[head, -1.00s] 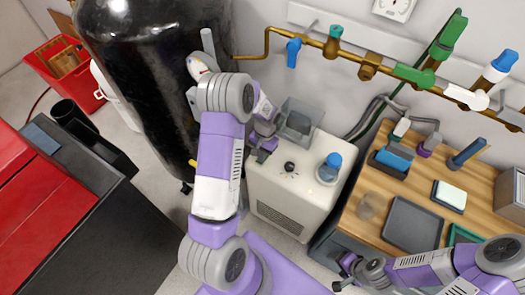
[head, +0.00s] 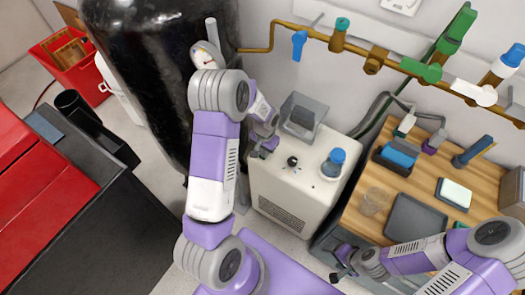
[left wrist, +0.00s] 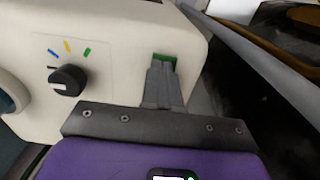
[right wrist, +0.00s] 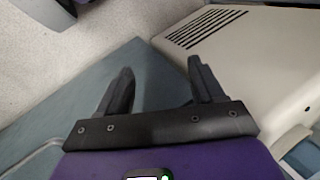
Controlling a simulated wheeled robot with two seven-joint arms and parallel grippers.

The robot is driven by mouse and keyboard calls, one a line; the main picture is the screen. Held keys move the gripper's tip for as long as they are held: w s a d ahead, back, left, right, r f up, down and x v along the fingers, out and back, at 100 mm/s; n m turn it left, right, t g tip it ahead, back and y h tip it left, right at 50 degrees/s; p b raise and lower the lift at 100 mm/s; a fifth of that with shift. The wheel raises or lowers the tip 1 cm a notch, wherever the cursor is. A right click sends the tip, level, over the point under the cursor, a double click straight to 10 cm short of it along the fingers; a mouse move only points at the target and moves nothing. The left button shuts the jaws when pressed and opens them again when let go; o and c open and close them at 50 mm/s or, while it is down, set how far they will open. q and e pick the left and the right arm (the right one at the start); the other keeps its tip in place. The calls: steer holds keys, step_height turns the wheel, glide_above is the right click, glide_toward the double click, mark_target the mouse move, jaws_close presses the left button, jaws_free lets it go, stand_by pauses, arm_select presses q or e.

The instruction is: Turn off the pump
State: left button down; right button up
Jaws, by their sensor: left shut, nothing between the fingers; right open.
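The pump appears to be the cream box (head: 320,195) with a vent grille, standing by the wall. On its top are a black knob (head: 292,161) and a blue-capped bottle (head: 334,162). In the left wrist view, the black knob (left wrist: 68,80) has blue, yellow and green marks around it, and a green switch (left wrist: 166,58) sits to its right. My left gripper (left wrist: 161,68) is shut and empty, its tips at the green switch and partly covering it; contact cannot be told. My right gripper (right wrist: 158,68) is open and empty, low beside the pump.
A black gas cylinder (head: 160,80) stands left of the pump. A wooden-topped bench (head: 375,222) with trays and tools is at right. Brass pipes with valves (head: 375,61) run along the wall above. A red and dark cabinet (head: 90,225) is at left.

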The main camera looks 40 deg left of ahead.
arm_select(q)
steer(key=shift+s+f, duration=0.45)
steer(key=shift+f, duration=0.05)
steer(key=shift+w+r, duration=0.2)
steer(key=shift+w, duration=0.45)
steer(key=shift+w+a+r, duration=0.1)
steer(key=shift+w+r, duration=0.1)
steer(key=shift+r, duration=0.3)
step_height(320, 180, up, 7)
steer(key=p, duration=0.2)
steer(key=shift+s+p, duration=0.15)
steer(key=shift+p, duration=0.2)
steer(key=shift+r, duration=0.1)
